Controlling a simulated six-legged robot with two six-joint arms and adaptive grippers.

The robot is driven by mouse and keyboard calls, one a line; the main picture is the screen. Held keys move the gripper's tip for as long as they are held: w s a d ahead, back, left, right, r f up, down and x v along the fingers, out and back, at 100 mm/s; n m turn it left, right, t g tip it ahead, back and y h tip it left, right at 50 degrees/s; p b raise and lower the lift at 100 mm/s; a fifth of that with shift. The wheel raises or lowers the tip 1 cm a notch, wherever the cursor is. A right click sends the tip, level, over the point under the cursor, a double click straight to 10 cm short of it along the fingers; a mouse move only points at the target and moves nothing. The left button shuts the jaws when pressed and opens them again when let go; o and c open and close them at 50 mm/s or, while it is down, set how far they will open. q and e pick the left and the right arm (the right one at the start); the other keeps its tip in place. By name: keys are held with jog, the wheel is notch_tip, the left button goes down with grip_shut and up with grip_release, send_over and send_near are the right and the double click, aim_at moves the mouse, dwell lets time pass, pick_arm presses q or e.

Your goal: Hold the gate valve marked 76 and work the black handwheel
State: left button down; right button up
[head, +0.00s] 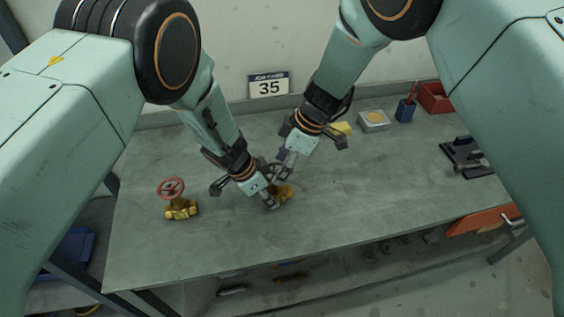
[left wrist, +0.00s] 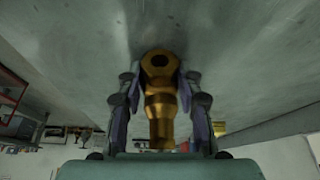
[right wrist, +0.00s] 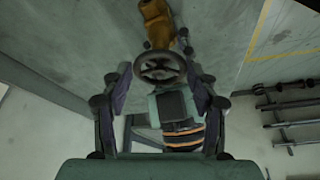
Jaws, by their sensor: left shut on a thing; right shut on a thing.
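A brass gate valve (head: 286,192) is at the middle of the bench, mostly covered by my grippers in the head view. My left gripper (head: 268,199) is shut on its brass body (left wrist: 160,100), which lies between the fingers in the left wrist view. My right gripper (head: 280,168) is above the body, shut on the black handwheel (right wrist: 160,67). In the right wrist view the wheel sits between the fingertips, with the brass body (right wrist: 157,22) beyond it. I cannot read a 76 on the valve.
A second brass valve with a red handwheel (head: 171,188) stands at the left of the bench (head: 350,220). A sign reading 35 (head: 269,86) is on the wall. A blue cup (head: 406,110), a red bin (head: 434,97) and a dark vise-like tool (head: 468,158) are at right.

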jog(key=o, duration=1.2)
jog(key=shift+c, duration=0.2)
jog(key=v, duration=1.2)
